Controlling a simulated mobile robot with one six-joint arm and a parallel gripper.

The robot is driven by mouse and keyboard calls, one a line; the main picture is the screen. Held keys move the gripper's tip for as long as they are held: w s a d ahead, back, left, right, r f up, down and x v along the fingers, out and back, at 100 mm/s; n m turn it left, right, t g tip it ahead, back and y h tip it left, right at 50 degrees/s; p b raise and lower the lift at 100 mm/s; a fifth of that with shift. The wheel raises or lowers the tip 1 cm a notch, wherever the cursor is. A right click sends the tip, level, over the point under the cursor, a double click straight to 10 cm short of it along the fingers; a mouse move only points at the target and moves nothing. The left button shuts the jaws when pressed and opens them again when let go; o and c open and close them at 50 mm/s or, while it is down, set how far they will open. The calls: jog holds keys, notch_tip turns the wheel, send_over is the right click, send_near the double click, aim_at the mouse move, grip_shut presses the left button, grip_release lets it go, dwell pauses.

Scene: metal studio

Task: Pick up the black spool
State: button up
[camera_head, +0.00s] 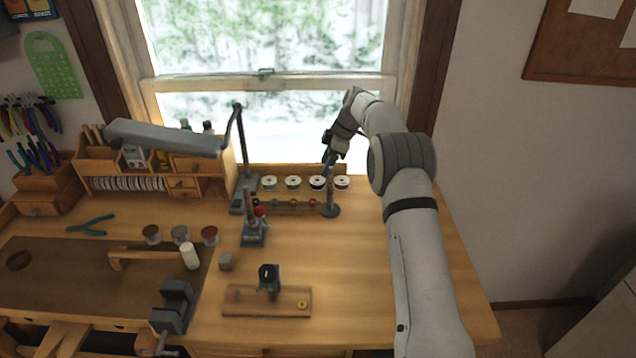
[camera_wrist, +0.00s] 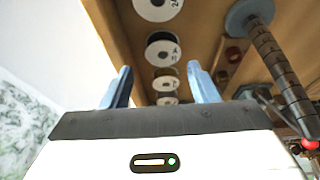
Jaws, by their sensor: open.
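My gripper (camera_head: 329,160) is above and behind the rack, near the black spool. In the wrist view my gripper (camera_wrist: 158,72) has its two blue-grey fingers apart, with nothing held between them. The spool appears apart from the fingers.
Another spool (camera_head: 342,183) sits close on the right, and a white one (camera_head: 293,182) on the left. A ribbed upright post (camera_head: 331,197) stands just in front of the rack. A grey desk lamp (camera_head: 165,138) is further left. The bench's right side is clear.

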aim_at(320, 177)
jog(key=p+x, duration=0.1)
jog(key=x, duration=0.2)
jog(key=p+x, duration=0.1)
jog(key=x, duration=0.2)
jog(key=shift+s, duration=0.2)
jog(key=shift+c, duration=0.4)
jog(key=c, duration=0.7)
jog(key=shift+o, duration=0.2)
jog(key=shift+r, duration=0.15)
